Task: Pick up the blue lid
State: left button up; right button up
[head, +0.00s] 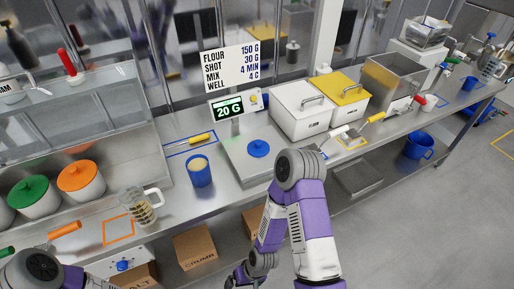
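The blue lid (259,148) is a round disc with a small raised knob. It lies on the flat metal plate of the scale (240,158), whose display reads 20 G. My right arm rises in front of the bench just right of the lid and bends back down. Its gripper (238,278) is at the bottom edge, below the bench top and well away from the lid. It is small, dark and partly cut off, so its opening is unclear. Only a part of my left arm shows at the bottom left; its gripper is out of view.
A blue cup (200,171) with pale contents stands left of the scale. A measuring jug (138,206) and orange-lidded pot (81,180) are further left. A white-lidded bin (300,108) and yellow-lidded bin (345,92) stand behind right.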

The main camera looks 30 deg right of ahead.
aim_at(258, 149)
jog(key=u, duration=3.1)
jog(key=k, duration=1.35)
jog(key=z, duration=0.9)
